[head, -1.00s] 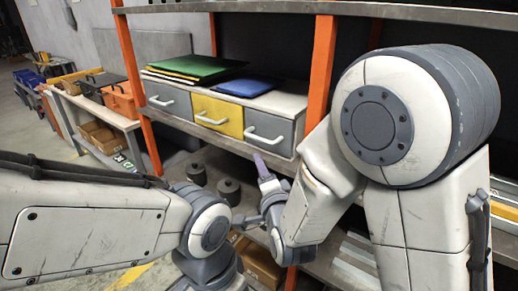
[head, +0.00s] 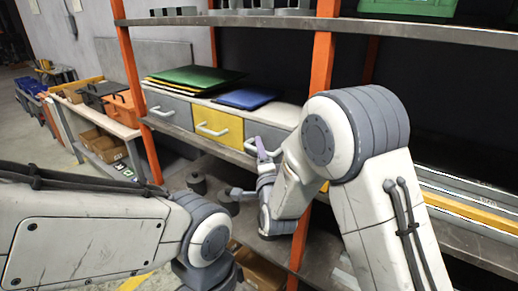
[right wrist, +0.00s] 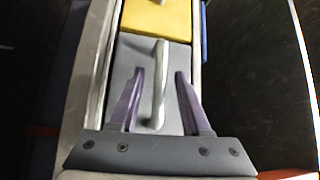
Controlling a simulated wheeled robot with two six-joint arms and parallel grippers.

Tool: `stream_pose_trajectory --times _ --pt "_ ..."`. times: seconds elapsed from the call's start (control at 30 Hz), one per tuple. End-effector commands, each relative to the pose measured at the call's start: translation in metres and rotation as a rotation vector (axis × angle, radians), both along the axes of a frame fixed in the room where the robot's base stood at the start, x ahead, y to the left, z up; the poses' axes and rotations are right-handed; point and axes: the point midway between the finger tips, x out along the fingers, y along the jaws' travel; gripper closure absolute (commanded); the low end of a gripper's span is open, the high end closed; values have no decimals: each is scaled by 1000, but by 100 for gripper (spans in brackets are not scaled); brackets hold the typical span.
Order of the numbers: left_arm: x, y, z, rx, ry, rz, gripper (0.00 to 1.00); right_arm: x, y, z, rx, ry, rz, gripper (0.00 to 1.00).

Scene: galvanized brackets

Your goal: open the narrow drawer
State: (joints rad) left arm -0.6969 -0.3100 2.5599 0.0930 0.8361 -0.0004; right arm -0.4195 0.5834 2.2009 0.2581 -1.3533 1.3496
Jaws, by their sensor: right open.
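A drawer unit on the shelf has a left grey drawer (head: 168,108), a yellow middle drawer (head: 218,122) and a right grey drawer (head: 275,137). Each has a bar handle, and all look shut. I cannot tell by width which is the narrow one. My right gripper (head: 262,150) is at the right grey drawer. In the right wrist view, its open purple fingers (right wrist: 160,74) stand on either side of that drawer's pale handle (right wrist: 160,90), with gaps showing. The right grey drawer front (right wrist: 130,60) lies behind it. My left arm enters from the left, its gripper out of sight.
Green (head: 197,76) and blue (head: 246,98) sheets lie on the unit. An orange post (head: 322,75) stands right of it, close to my right arm. Dark round parts (head: 228,187) are on the shelf below. A bench (head: 115,122) with bins stands at left.

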Motion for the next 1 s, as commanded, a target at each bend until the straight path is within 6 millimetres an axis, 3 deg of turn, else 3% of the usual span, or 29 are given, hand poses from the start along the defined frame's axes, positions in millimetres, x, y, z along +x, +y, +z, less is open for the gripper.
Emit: stream_pose_trajectory --times 0.27,0.4,1.0 --pt "0 0 0 0 0 0 50 2 0 -1 -1 2 0 53" --pt "0 0 0 0 0 0 50 2 0 0 -1 1 0 100" --pt "0 0 0 0 0 0 50 2 0 -1 -1 3 -1 100"
